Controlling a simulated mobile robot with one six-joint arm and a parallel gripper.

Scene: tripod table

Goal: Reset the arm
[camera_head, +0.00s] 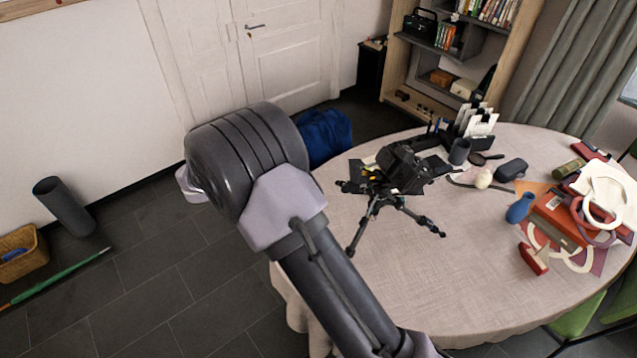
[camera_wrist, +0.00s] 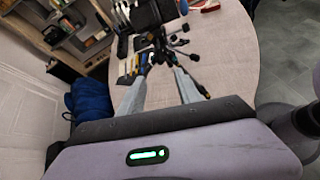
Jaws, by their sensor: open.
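A black tripod (camera_head: 375,205) with a dark boxy device (camera_head: 402,168) on top stands on the round table (camera_head: 345,280). My arm rises in front of the table's left side in the head view, and my gripper is not discernible there. In the wrist view my gripper (camera_wrist: 161,76) shows two grey fingers spread apart with nothing between them. The tripod (camera_wrist: 170,45) appears beyond the fingertips, apart from them as far as I can tell. The bare tablecloth (camera_wrist: 225,65) lies to the right.
A blue bag (camera_head: 325,137) lies behind the table. A shelf (camera_head: 470,60) stands at the back. The floor at left is mostly open.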

